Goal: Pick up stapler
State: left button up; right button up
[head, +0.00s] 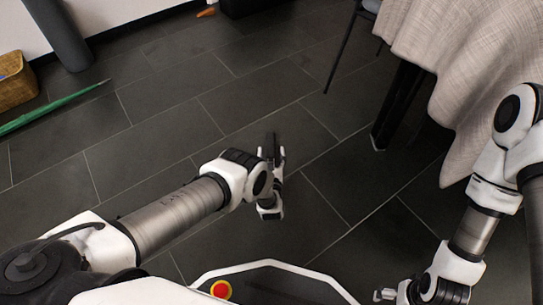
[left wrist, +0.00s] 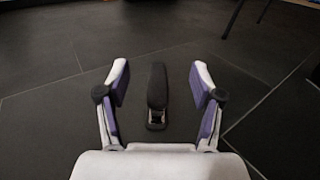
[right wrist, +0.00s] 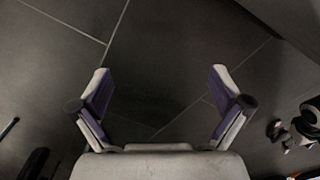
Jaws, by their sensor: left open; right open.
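A black stapler (left wrist: 157,92) shows in the left wrist view, its long axis pointing away from me. It lies between the spread fingers of my left gripper (left wrist: 159,68), with gaps on both sides. In the head view the dark stapler (head: 270,142) shows at the tips of my left gripper (head: 272,153), low contrast against the dark floor. My left gripper is open and not touching it visibly. My right gripper (right wrist: 159,72) is open and empty over bare floor; in the head view it shows only partly at the bottom right.
A table with a beige cloth (head: 445,60) stands at the upper right, with a dark leg (head: 398,105). A wicker basket (head: 17,82) and a green pointed object (head: 55,108) lie at the left. The tiled floor (head: 150,135) around the left gripper is mostly clear.

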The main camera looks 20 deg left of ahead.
pick_arm(q)
jog(key=b, duration=0.5)
send_near(271, 147)
jog(key=shift+w+a+f, duration=0.2)
jog(key=shift+w+f, duration=0.25)
jog(key=shift+w, duration=0.15)
jog(key=shift+w+a+f, duration=0.25)
jog(key=shift+w+f, duration=0.15)
jog(key=shift+w, duration=0.2)
jog(key=b+x, duration=0.5)
jog(key=x, duration=0.2)
jog(key=shift+w, duration=0.15)
pick_arm(e)
jog(key=shift+t, duration=0.3)
jog(key=f, duration=0.3)
jog(key=w+f, duration=0.1)
jog(key=f, duration=0.3)
jog(key=w+f, duration=0.1)
jog(key=f, duration=0.3)
jog(key=shift+w+d, duration=0.1)
jog(key=shift+w, duration=0.05)
pick_arm(q)
jog(key=shift+w+r, duration=0.2)
pick_arm(e)
jog(key=shift+w, duration=0.1)
pick_arm(q)
jog(key=shift+r, duration=0.15)
pick_arm(e)
jog(key=shift+r, duration=0.1)
